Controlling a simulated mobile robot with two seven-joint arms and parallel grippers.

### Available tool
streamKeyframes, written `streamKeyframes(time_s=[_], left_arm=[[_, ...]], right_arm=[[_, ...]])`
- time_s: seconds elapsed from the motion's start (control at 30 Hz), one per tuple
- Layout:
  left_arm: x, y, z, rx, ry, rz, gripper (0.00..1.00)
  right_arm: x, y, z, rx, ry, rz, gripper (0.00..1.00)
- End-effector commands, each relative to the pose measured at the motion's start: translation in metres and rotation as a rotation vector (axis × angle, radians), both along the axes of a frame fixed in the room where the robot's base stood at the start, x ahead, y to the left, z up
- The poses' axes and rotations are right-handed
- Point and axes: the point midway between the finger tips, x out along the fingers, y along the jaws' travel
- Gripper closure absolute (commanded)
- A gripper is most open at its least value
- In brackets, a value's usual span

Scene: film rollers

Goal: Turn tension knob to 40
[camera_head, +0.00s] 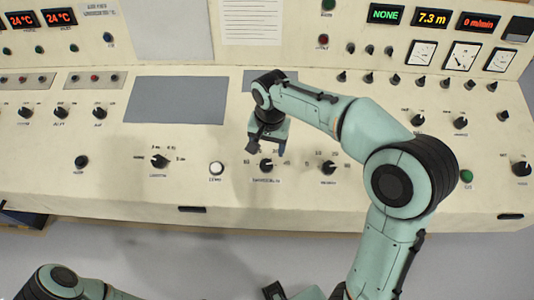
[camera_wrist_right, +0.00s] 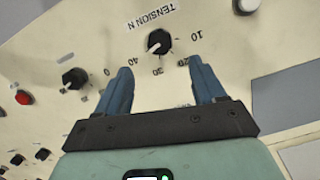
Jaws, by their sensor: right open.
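The tension knob (camera_wrist_right: 158,41) is black and round, under a "TENSION N" label, with a number scale around it. Its pale mark is on the lower left of its face in the right wrist view, towards the 40 side; the exact reading is unclear. The same knob (camera_head: 266,165) shows on the console's front panel in the head view. My right gripper (camera_wrist_right: 160,64) is open, its two blue fingers apart, with the knob seen just beyond and between the tips. It appears not to touch the knob. The right gripper (camera_head: 265,145) hangs over the panel in the head view.
The cream console (camera_head: 180,190) carries several other knobs. A white button (camera_head: 216,168) is left of the tension knob, and another black knob (camera_head: 328,167) is to its right. A grey flat panel (camera_head: 175,100) lies behind to the left.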

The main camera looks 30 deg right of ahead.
Motion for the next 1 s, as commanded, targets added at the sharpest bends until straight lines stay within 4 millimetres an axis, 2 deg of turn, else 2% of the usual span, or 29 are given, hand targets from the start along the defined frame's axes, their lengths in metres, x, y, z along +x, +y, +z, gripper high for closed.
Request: streamKeyframes(time_s=[0.03,0.1,0.3,1.0], left_arm=[[0.001,0.0,0.003,0.0,-0.001,0.0,1.0],[0.002,0.0,0.004,0.0,-0.002,0.0,1.0],[0.004,0.0,0.007,0.0,-0.004,0.0,1.0],[0.004,0.0,0.007,0.0,-0.004,0.0,1.0]], right_arm=[[0.0,0.0,0.012,0.001,-0.005,0.0,0.31],[-0.001,0.0,0.023,0.001,-0.004,0.0,0.31],[-0.003,0.0,0.04,0.001,-0.001,-0.001,0.31],[-0.003,0.0,0.041,0.0,0.0,-0.001,0.31]])
